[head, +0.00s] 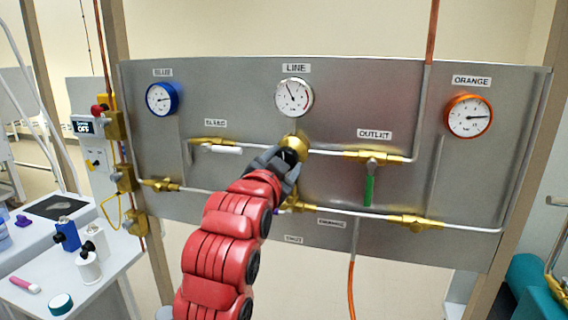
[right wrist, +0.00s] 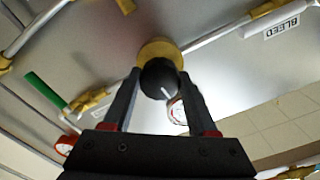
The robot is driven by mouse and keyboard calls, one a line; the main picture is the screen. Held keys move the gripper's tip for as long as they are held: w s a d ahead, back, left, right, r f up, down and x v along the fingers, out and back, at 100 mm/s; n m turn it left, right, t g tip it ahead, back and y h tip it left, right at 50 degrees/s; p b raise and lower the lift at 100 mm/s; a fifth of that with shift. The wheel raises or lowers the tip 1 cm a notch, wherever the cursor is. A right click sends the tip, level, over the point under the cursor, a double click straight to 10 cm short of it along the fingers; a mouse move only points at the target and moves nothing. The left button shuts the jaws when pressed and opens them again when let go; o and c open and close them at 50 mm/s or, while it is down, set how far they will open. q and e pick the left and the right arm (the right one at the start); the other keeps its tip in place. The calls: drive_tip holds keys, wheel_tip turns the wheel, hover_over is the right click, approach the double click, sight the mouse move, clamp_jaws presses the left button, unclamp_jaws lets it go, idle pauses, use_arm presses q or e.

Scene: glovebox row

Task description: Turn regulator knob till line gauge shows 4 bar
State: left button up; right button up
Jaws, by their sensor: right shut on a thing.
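The LINE gauge (head: 294,97) has a white face and sits at the panel's top middle. Its needle leans up and left; the numbers are too small to read. Below it is the brass regulator body (head: 297,142), whose black knob (right wrist: 158,80) faces out from the panel. My right gripper (head: 283,160) is shut on the knob and covers most of it in the head view. In the right wrist view its two fingers (right wrist: 160,77) lie on either side of the knob. A white mark on the knob points toward the lower right there. My left gripper is not in view.
A blue gauge (head: 161,99) and an orange gauge (head: 469,116) flank the panel (head: 400,85). The green OUTLET handle (head: 368,190) hangs down right of my gripper. The white BLEED handle (head: 226,150) lies level to the left. Bottles stand on a left bench (head: 60,285).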

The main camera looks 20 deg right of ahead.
drive_tip(key=o, duration=1.4)
drive_tip(key=b+v, duration=0.2)
drive_tip(key=v, duration=1.5)
drive_tip(key=shift+s+a, duration=0.15)
drive_tip(key=shift+s, duration=0.05)
